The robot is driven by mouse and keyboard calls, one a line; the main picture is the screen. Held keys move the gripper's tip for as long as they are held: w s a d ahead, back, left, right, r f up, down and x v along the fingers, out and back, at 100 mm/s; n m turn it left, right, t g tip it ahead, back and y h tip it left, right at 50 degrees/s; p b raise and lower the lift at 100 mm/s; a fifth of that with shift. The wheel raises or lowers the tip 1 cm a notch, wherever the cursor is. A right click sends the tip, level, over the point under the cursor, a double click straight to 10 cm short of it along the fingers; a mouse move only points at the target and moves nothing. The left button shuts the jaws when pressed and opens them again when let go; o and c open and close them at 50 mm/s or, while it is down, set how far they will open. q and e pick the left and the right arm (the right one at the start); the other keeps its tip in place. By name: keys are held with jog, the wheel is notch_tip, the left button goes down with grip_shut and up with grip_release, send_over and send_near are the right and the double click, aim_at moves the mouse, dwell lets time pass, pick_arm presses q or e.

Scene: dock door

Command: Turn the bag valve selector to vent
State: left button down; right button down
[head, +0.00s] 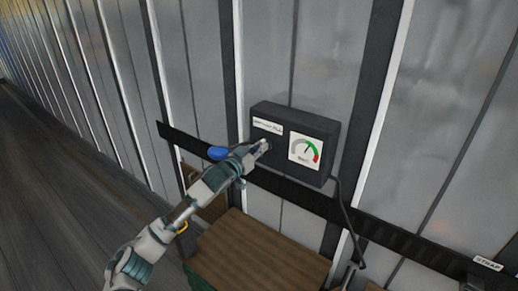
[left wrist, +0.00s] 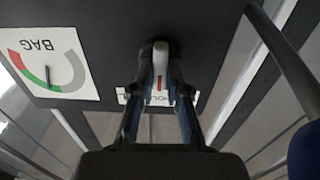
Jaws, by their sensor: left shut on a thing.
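A dark valve box (head: 275,113) is fixed to the ribbed wall. A white gauge marked BAG (head: 306,151) is on its right side; its needle points toward the green part. My left gripper (head: 264,145) is at the left part of the box front, shut on the pale selector knob (left wrist: 160,58). The knob sits between the two fingers and has a red line on it. The red line lies near a partly covered label that seems to read HOLD (left wrist: 190,97). The gauge also shows upside down in the left wrist view (left wrist: 75,82). My right gripper is not in view.
A blue rounded part (head: 218,153) is left of the box. A dark rail (head: 395,235) runs along the wall below it. A black hose (head: 346,212) hangs from the box's right. Brown wooden boards (head: 255,255) are below. A STRAP label (head: 488,263) is at lower right.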

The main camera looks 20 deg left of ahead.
pick_arm(q)
jog(key=shift+a+f+n+p, duration=0.1)
jog(key=shift+f+n+p, duration=0.1)
jog(key=shift+n+p, duration=2.3)
jog(key=shift+f+n+p, duration=0.15)
jog(key=shift+n+p, duration=2.25)
jog(key=shift+n, duration=0.1)
jog(key=shift+f, duration=0.1)
jog(key=c, duration=1.4)
grip_release()
jog(key=shift+o, duration=1.2)
jog(key=shift+a, duration=0.1)
jog(key=shift+a+r, duration=0.1)
jog(key=shift+r, duration=0.1)
